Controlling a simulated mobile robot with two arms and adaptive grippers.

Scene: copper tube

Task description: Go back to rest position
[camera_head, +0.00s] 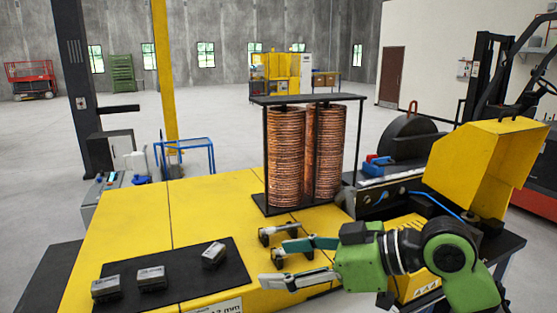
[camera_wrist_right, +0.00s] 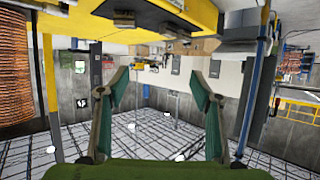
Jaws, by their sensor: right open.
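My right gripper (camera_head: 268,270) is at the lower middle of the head view, over the front of the yellow table (camera_head: 205,206). Its arm comes in from the lower right. The fingers are spread wide, with nothing between them. In the right wrist view the two green-grey fingers (camera_wrist_right: 157,82) also stand apart and empty. Two tall copper coil stacks (camera_head: 286,160) stand in a black rack (camera_head: 264,208) beyond the gripper. Part of a copper stack (camera_wrist_right: 14,65) shows at the left of the wrist view. My left gripper is not in view.
Several small grey blocks (camera_head: 151,279) sit on a black mat (camera_head: 187,267) to the left of the gripper. A dark grey piece (camera_head: 278,232) is close behind the fingers. A yellow machine cover (camera_head: 487,160) stands at right. The table's left middle is clear.

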